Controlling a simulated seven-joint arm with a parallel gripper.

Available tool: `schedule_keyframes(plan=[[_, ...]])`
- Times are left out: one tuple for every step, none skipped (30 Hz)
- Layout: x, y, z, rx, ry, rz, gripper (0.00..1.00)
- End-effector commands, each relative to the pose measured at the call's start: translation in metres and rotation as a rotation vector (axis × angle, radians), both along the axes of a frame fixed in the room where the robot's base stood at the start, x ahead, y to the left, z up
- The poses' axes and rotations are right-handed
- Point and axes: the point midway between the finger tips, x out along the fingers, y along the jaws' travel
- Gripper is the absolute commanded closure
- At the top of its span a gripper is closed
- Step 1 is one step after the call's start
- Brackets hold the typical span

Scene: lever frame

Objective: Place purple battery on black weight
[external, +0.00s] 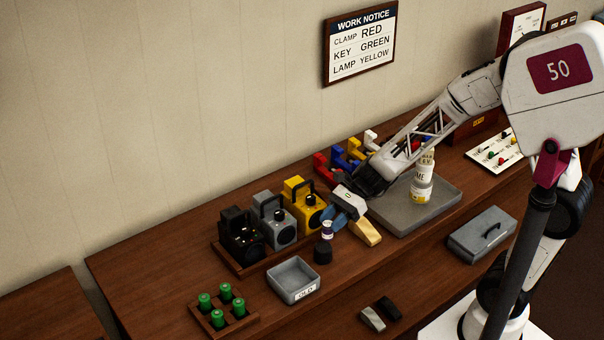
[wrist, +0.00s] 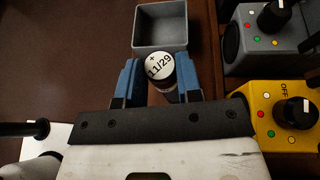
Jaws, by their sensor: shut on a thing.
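The purple battery (external: 327,231) has a pale top that reads "+ 11/29" in the wrist view (wrist: 159,66). My gripper (wrist: 159,80) is shut on it, with one blue finger on each side, and the battery stands about upright. The black weight (external: 322,254) is a small dark cylinder directly below the battery in that view. I cannot tell whether the two touch. The weight is not clearly visible in the wrist view.
A grey open bin (external: 293,280) marked "OLD" is left of the weight. Black, grey and yellow boxes (external: 302,207) stand in a wooden tray behind. Green cells (external: 225,292) sit in a rack at front left. A grey tray (external: 440,200) with a white bottle (external: 423,178) is to the right.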

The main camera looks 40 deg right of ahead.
Motion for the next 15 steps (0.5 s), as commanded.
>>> schedule_keyframes(plan=[[0.004, 0.0025, -0.0006, 0.0, 0.0, 0.0, 0.94], [0.0057, 0.0034, -0.0009, 0.0, 0.001, 0.0, 0.94], [0.0074, 0.0045, -0.0013, 0.0, 0.001, 0.0, 0.94], [0.0085, 0.0052, -0.0014, 0.0, 0.001, 0.0, 0.94], [0.0092, 0.0056, -0.0014, 0.0, 0.001, 0.0, 0.94], [0.0099, 0.006, -0.0014, 0.0, 0.001, 0.0, 0.94], [0.0102, 0.0061, -0.0014, 0.0, 0.001, 0.0, 0.94], [0.0103, 0.0063, -0.0013, 0.0, 0.001, 0.0, 0.94], [0.0103, 0.0063, -0.0013, 0.0, 0.0, 0.0, 0.94], [0.0103, 0.0062, -0.0013, 0.0, 0.0, 0.0, 0.94], [0.0102, 0.0062, -0.0013, 0.0, 0.0, 0.0, 0.94], [0.0102, 0.0062, -0.0013, 0.0, 0.0, 0.0, 0.94], [0.0102, 0.0062, -0.0013, 0.0, 0.0, 0.0, 0.94], [0.0102, 0.0062, -0.0013, 0.0, 0.0, 0.0, 0.94], [0.0101, 0.0061, -0.0015, 0.0, 0.0, 0.0, 0.94]])
